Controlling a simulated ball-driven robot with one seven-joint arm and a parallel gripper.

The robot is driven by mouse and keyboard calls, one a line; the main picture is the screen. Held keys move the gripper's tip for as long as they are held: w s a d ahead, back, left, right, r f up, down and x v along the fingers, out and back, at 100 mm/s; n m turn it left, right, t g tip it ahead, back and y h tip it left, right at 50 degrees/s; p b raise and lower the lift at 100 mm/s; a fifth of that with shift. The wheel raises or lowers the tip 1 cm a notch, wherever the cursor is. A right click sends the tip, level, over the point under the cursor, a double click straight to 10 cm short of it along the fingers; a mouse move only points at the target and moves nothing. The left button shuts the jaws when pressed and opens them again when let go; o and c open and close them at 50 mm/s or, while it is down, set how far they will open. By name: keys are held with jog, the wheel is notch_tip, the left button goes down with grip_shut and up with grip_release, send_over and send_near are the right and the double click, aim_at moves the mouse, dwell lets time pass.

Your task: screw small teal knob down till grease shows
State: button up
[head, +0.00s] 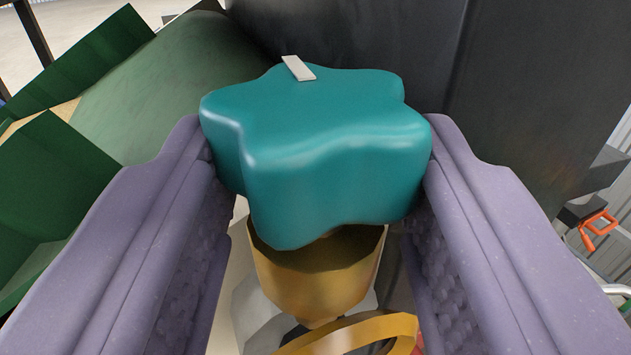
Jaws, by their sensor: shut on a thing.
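The teal knob (325,140) is star-shaped with rounded lobes and fills the middle of the head view. A short pale mark (298,68) lies on its top near the far lobe. My gripper (318,165) is shut on the knob, with one purple finger against its left side and one against its right. Below the knob is a brass cup (318,280), and the knob sits over its open rim. The inside of the cup shows dark, and I cannot make out any grease. How the knob joins the cup is mostly hidden under the knob.
A large dark panel (500,80) stands close behind and to the right of the knob. Green angled metal parts (50,170) are at the left. A yellow-gold ring (350,335) lies below the cup. An orange handle-like part (598,228) is at the far right.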

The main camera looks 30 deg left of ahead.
jog(key=o, duration=1.1)
jog(key=shift+c, duration=0.2)
jog(key=shift+s+d, duration=0.15)
jog(key=shift+s, duration=0.35)
jog(key=v, duration=0.6)
jog(key=shift+s+d+b, duration=0.3)
jog(key=shift+s+b, duration=0.05)
